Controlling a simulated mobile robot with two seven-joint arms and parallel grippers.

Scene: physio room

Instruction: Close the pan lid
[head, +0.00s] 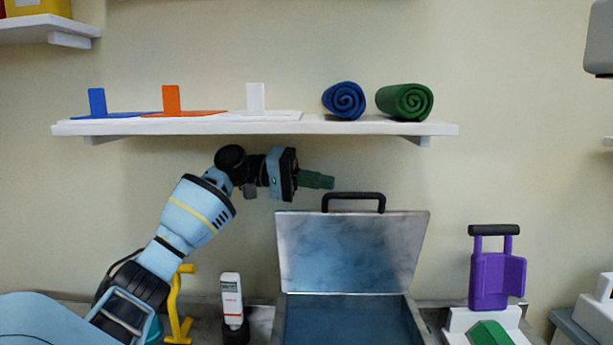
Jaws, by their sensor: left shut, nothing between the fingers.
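The pan (350,322) stands on the counter at the bottom centre, its front cut off by the picture's lower edge. Its metal lid (350,252) is open and stands nearly upright at the back, with a black handle (354,195) on its top edge. My left gripper (328,181) has dark green fingers and is shut and empty. It appears just above and left of the lid handle, pointing right. I cannot tell its depth relative to the lid, but a small gap shows between them. My right gripper is not in view.
A white shelf (320,128) with a blue roll (344,100) and a green roll (405,101) hangs just above my left gripper. A purple device (492,278) stands right of the pan. A white handheld device (231,298) and yellow object (176,308) stand left.

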